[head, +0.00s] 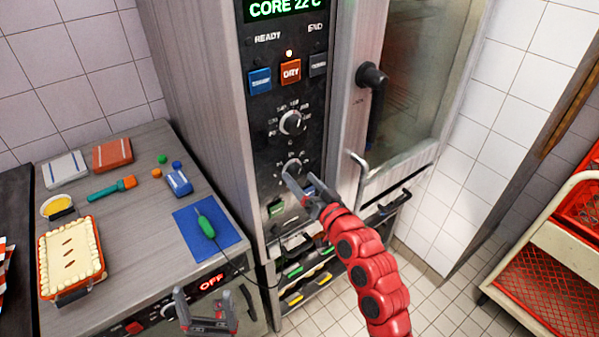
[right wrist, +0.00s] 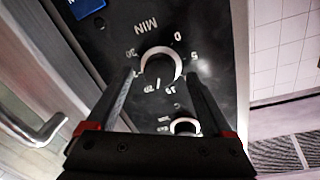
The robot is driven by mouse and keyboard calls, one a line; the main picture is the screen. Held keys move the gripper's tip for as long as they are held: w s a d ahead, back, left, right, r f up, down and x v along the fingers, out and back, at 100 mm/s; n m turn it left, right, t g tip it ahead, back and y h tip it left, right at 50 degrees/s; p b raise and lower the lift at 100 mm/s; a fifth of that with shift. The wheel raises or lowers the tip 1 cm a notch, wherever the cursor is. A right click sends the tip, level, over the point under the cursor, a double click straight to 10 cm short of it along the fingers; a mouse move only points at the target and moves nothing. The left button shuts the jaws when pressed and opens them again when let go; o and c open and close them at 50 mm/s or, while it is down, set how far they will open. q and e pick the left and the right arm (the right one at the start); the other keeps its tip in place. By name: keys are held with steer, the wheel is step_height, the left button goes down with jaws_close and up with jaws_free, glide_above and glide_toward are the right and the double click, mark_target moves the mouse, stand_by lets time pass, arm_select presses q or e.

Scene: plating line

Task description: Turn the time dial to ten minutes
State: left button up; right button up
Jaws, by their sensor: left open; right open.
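The time dial (head: 292,168) is the lower of two round knobs on the oven's black panel. In the right wrist view the dial (right wrist: 160,66) is dark with a pale rim, and its minute scale appears upside down. I cannot tell where its pointer stands. My right gripper (head: 302,181) is at this dial, partly covering it in the head view. In the right wrist view its open fingers (right wrist: 160,76) lie on either side of the dial; contact is unclear. My left gripper (head: 208,302) is open and empty, low in front of the counter.
The other dial (head: 291,122) is just above. A door handle (head: 374,90) juts out right of the panel. Blue and orange buttons (head: 290,72) sit higher. The counter holds a pie (head: 71,258) and a green probe on a blue mat (head: 222,256).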

steer(key=shift+x, duration=0.75)
steer(key=shift+c, duration=0.2)
jaws_close()
steer(key=n+b, duration=0.2)
steer(key=b, duration=0.4)
steer(key=f+n+b, duration=0.1)
steer(key=n+b, duration=0.1)
steer(key=b, duration=0.4)
steer(key=shift+f+n, duration=0.1)
steer(key=shift+n, duration=0.2)
steer(key=n+b, duration=0.2)
steer(key=b, duration=0.2)
steer(key=n+b, duration=0.3)
steer(key=b, duration=0.1)
steer(key=n+y+b, duration=0.1)
steer(key=n+b, duration=0.2)
steer(key=b, duration=0.1)
steer(key=shift+r+t+b, duration=0.3)
steer(key=shift+r+n+b, duration=0.15)
steer(key=shift+n+b, duration=0.75)
steer(key=shift+n, duration=0.1)
